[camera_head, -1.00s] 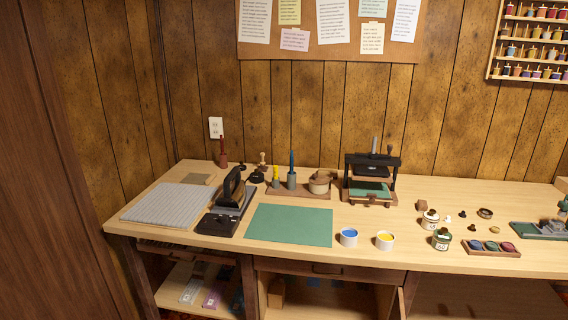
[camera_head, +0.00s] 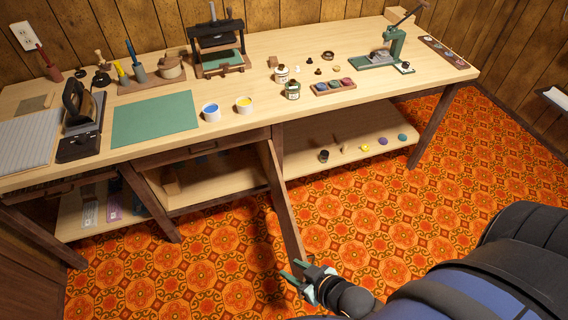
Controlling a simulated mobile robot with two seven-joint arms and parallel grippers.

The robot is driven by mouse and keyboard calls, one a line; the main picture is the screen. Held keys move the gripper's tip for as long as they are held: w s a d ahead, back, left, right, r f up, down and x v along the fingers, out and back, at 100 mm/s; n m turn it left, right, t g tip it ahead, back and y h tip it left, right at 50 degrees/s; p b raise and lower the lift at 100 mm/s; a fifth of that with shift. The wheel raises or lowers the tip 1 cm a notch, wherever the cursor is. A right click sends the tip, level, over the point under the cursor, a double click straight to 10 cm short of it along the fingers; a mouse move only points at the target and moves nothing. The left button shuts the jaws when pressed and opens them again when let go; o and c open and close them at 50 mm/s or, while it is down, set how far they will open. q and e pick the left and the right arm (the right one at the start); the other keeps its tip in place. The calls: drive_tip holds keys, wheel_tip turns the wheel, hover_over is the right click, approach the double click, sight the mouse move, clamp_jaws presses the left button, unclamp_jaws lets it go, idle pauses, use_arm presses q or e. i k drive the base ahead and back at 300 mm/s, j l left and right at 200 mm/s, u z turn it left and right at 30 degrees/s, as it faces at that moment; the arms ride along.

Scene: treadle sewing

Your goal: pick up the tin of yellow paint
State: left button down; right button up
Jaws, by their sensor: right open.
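The tin of yellow paint (camera_head: 244,105) is a small white tin with yellow inside, upright on the workbench near its front edge. A similar tin of blue paint (camera_head: 211,112) stands just to its left, a small gap apart. My right gripper (camera_head: 296,274) is low over the floor at the lower middle, in front of the bench and well below and away from the tins. Its fingers are apart with nothing between them. My left gripper is not in view.
A green mat (camera_head: 155,119) lies left of the tins. Two labelled jars (camera_head: 292,90) and a tray of coloured pots (camera_head: 333,86) stand to the right. A small press (camera_head: 217,48) is behind.

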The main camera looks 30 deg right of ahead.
sight(244, 105)
drive_tip(key=l, duration=0.6)
drive_tip(key=k+l+u, duration=0.1)
drive_tip(key=l, duration=0.5)
drive_tip(key=k+l, duration=0.1)
drive_tip(key=l, duration=0.5)
drive_tip(key=i+l+u, duration=0.05)
